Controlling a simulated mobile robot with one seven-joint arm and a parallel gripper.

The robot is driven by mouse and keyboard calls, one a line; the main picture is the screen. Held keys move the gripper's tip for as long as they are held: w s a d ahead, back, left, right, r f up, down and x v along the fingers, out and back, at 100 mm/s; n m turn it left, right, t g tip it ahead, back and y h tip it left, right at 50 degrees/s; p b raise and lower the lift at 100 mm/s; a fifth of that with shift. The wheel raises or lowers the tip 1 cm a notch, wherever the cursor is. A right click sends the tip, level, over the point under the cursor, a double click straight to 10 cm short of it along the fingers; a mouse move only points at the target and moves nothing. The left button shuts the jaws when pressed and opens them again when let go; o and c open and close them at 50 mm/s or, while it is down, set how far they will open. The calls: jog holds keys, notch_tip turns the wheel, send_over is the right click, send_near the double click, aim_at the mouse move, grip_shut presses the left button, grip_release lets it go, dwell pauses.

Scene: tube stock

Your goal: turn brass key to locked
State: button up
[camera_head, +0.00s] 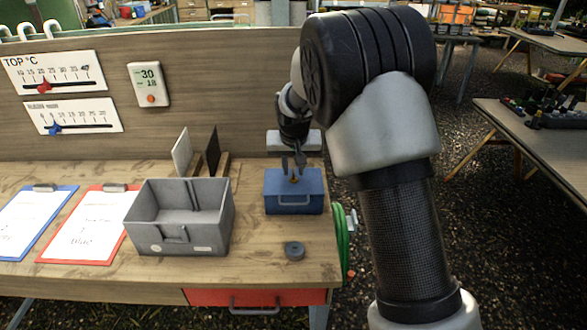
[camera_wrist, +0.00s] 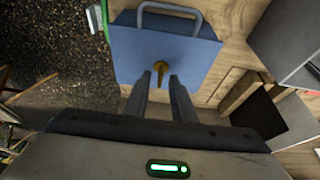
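A blue metal box (camera_head: 293,199) with a handle on its front stands near the right end of the workbench. The brass key (camera_head: 294,179) stands up from the box's top. In the wrist view the key (camera_wrist: 160,68) shows on the blue box top (camera_wrist: 185,50), between and just beyond my fingertips. My gripper (camera_head: 292,168) is above the box, pointing down, with its fingers apart. In the wrist view my gripper (camera_wrist: 162,77) is open, with a gap on both sides of the key. I see no locked or unlocked marking.
A grey open bin (camera_head: 180,235) stands left of the box. A white panel and a black panel (camera_head: 212,152) stand in a wooden holder behind it. A small grey ring (camera_head: 294,251) lies in front of the box. A green hose (camera_head: 342,240) hangs at the bench's right edge.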

jog(key=shift+w+f, duration=0.1)
jog(key=shift+f, duration=0.15)
grip_shut()
